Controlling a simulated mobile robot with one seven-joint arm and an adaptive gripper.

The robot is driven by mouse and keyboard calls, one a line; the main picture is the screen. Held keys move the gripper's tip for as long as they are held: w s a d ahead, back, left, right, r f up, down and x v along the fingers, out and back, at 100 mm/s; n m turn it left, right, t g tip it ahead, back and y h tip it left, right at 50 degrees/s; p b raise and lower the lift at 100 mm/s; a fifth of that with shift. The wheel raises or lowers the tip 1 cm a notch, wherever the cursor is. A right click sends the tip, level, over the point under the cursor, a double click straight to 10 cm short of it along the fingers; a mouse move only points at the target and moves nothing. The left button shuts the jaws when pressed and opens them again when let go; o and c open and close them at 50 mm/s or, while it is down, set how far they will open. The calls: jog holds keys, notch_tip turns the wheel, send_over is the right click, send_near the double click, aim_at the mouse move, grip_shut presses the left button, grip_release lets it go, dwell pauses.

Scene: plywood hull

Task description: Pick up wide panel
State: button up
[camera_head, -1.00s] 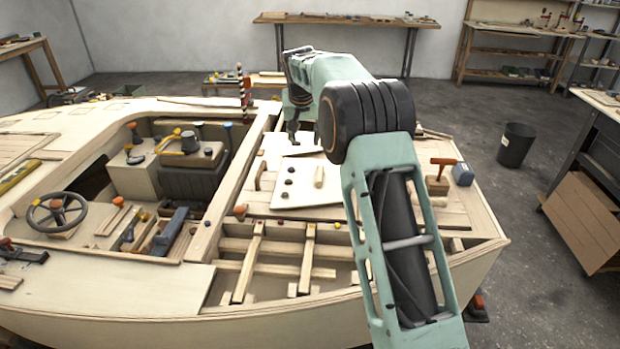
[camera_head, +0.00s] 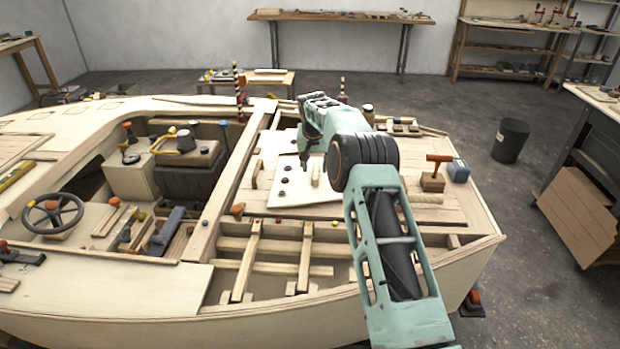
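A pale, wide panel (camera_head: 300,192) lies flat on the right-hand deck of the plywood hull. Black knobs run along its left side, and a short light-wood block (camera_head: 316,174) stands up from it. My arm reaches over the panel from the front right and hides part of its right side. My gripper (camera_head: 304,163) is small and dark, pointing down over the far part of the panel, just left of and beyond the block. Whether it touches anything, and whether its fingers are apart, is too small to tell.
Open framing with slats (camera_head: 275,255) lies in front of the panel. A cockpit with a black seat (camera_head: 190,180) and steering wheel (camera_head: 53,211) is left. A black bin (camera_head: 510,140) stands on the floor.

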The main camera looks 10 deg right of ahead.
aim_at(316, 173)
jog(key=shift+x, duration=2)
jog(key=shift+d, duration=0.15)
grip_shut()
jog(key=shift+r, duration=0.1)
